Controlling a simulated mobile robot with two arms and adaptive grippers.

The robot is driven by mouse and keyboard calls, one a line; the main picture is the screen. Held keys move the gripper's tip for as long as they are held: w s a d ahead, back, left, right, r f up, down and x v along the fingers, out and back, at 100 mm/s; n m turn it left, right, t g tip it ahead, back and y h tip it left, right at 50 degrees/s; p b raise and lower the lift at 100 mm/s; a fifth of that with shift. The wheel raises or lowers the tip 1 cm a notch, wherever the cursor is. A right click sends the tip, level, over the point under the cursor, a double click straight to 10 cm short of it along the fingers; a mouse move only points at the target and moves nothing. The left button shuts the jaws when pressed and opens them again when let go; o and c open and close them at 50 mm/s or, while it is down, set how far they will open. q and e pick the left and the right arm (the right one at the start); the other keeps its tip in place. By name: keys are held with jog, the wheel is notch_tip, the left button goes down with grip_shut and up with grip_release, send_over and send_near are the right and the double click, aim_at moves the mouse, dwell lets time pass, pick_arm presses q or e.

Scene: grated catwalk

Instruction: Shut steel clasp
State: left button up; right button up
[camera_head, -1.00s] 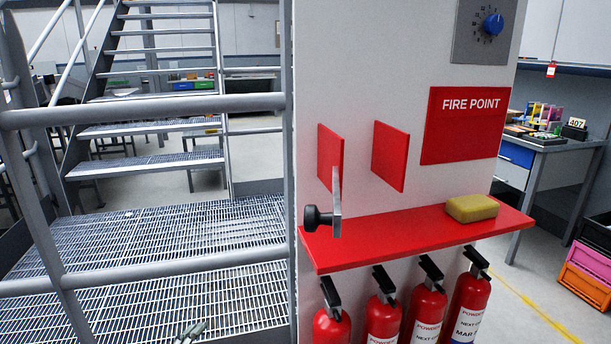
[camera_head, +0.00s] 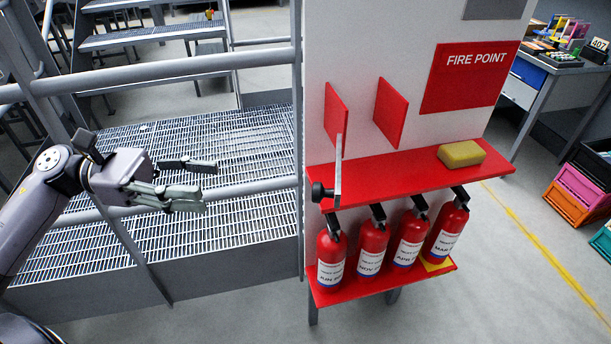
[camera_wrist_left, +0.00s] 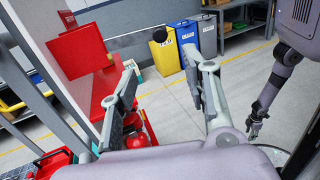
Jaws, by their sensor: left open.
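The steel clasp (camera_head: 338,172) is a thin upright metal plate with a black knob (camera_head: 321,192). It stands out from the white panel at the left end of the red shelf (camera_head: 400,179). Beside it are two red plates (camera_head: 390,112) sticking out from the panel. My left gripper (camera_head: 208,186) is open and empty, left of the clasp and apart from it, with its fingers pointing right. In the left wrist view its open fingers (camera_wrist_left: 168,72) show with a dark round thing between them, perhaps the knob. My right gripper (camera_wrist_left: 255,122) shows small at the right there.
Several red extinguishers (camera_head: 370,248) stand below the shelf, and a yellow sponge-like block (camera_head: 461,154) lies on it. A grey railing (camera_head: 240,190) runs behind my left gripper. The space between gripper and clasp looks clear.

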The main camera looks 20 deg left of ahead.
pick_arm(q)
jog(key=p+x, duration=0.5)
jog(key=x, duration=1.1)
jog(key=shift+p, duration=0.3)
jog(key=shift+d, duration=0.15)
jog(key=shift+c, duration=0.3)
grip_shut()
